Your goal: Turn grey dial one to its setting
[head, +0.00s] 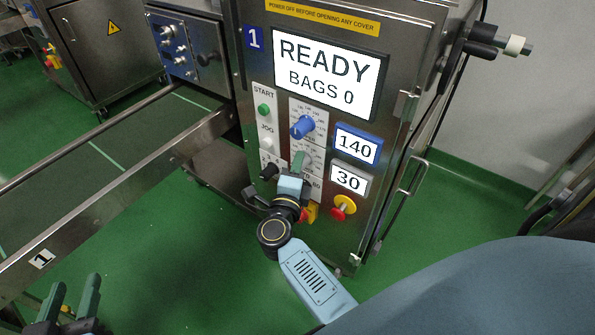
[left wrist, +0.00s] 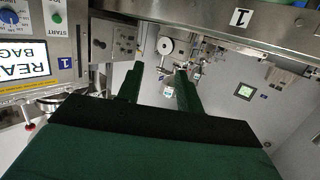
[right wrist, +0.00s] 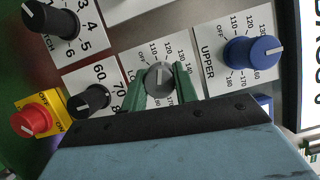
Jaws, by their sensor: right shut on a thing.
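Grey dial one (right wrist: 158,77) sits on a white scale plate in the right wrist view, with numbers such as 110, 120 and 130 around it and OFF at the left. The green fingers of my right gripper (right wrist: 160,88) lie on both sides of the dial, shut on it. In the head view my right gripper (head: 299,160) is at the panel of machine 1 and hides the dial. The grey-framed display (head: 348,179) reads 30. My left gripper (head: 72,298) is open and empty at the lower left, away from the panel; its fingers also show in the left wrist view (left wrist: 158,85).
A blue dial (head: 302,127) sits just above, with a blue-framed display (head: 357,146) reading 140. Black knobs (right wrist: 92,98) and a red-and-yellow switch (right wrist: 33,121) are close by. A red emergency button (head: 343,206) is lower right. The large screen (head: 327,74) reads READY, BAGS 0.

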